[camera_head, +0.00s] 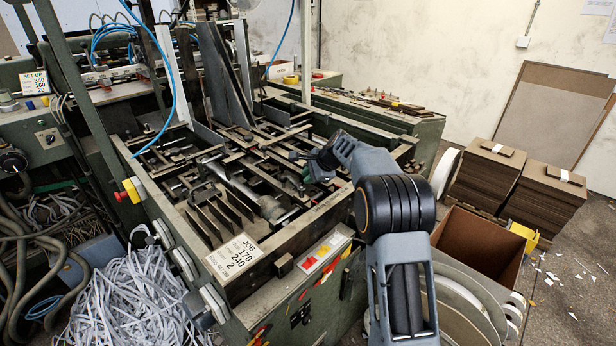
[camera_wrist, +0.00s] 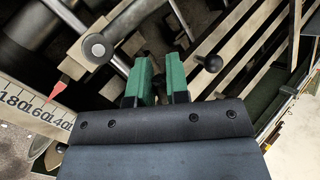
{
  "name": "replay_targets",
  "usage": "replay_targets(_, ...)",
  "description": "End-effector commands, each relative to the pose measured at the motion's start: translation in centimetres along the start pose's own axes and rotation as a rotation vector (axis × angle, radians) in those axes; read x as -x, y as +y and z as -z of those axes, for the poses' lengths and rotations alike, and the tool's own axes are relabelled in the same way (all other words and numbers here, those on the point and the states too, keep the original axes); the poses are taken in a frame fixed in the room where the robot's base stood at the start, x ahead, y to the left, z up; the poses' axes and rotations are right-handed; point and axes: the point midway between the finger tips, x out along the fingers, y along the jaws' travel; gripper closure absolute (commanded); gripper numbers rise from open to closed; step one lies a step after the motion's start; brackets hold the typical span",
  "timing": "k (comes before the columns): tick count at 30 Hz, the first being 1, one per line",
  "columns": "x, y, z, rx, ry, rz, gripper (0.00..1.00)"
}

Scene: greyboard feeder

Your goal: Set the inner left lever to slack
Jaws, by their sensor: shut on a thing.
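My gripper (camera_wrist: 159,76) has green fingers and is shut on a dark part, which is mostly hidden between them; I cannot tell which lever it belongs to. In the head view, my gripper (camera_head: 311,172) reaches down into the machine frame from the right, and its fingertips are hard to make out. In the wrist view, a black-knobbed lever (camera_wrist: 210,63) stands just right of the fingers. A metal rod with a round clamp (camera_wrist: 95,48) lies to their left. The words marking lever positions are not readable.
In the wrist view, a number scale (camera_wrist: 36,108) with a red pointer (camera_wrist: 58,88) lies at the left. Rails and bars (camera_head: 215,195) crowd the frame around my gripper. A JOB card (camera_head: 234,256) sits on the front edge. An open brown box (camera_head: 478,245) stands at the right.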

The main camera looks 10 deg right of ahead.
Motion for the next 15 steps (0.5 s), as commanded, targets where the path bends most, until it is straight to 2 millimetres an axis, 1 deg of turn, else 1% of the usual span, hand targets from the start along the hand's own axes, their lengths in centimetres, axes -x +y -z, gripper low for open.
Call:
replay_targets(10, 0.08, 0.19, 0.02, 0.022, -0.015, -0.010, 1.00)
replay_targets(11, 0.08, 0.20, 0.01, 0.022, -0.015, -0.010, 0.82)
replay_targets(15, 0.08, 0.18, 0.01, 0.021, -0.015, -0.010, 0.69)
